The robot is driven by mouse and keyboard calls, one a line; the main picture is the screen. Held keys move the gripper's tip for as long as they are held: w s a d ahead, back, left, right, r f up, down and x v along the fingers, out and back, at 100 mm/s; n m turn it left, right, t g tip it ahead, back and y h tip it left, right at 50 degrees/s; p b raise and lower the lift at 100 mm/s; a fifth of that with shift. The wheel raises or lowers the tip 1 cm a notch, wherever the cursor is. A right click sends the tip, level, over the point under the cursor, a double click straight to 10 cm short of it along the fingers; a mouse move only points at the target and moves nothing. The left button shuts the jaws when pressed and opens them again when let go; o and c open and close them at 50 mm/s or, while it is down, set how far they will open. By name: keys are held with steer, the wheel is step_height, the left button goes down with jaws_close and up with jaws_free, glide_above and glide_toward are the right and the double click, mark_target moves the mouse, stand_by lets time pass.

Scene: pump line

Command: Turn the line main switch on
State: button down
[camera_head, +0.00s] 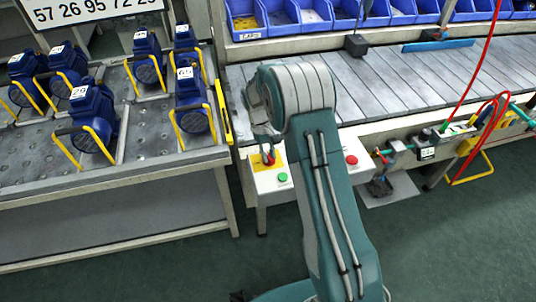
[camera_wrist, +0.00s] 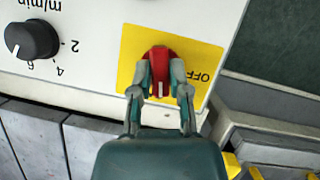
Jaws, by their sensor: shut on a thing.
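The line main switch (camera_wrist: 160,60) is a red rotary knob on a yellow plate (camera_wrist: 205,57) marked OFF, set in a white control panel (camera_wrist: 95,72). My gripper (camera_wrist: 160,92) has its two fingers on either side of the red knob and is shut on it. The knob's white mark points towards my gripper's palm, and the OFF lettering stands to the right of it in the wrist view. In the head view the red knob (camera_head: 268,158) shows small below my gripper (camera_head: 264,145). Any ON lettering is hidden or out of view.
A black speed dial (camera_wrist: 32,40) sits left on the panel in the wrist view. A green button (camera_head: 283,177) and a red button (camera_head: 351,160) are near the switch. A slatted conveyor (camera_head: 400,80) runs behind. Blue pumps (camera_head: 93,105) stand on a rack at left.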

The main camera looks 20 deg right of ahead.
steer(key=shift+m+y, duration=0.6)
steer(key=shift+m, duration=0.9)
steer(key=c, duration=0.6)
jaws_free()
steer(key=shift+w+f, duration=0.1)
steer(key=v, duration=1.2)
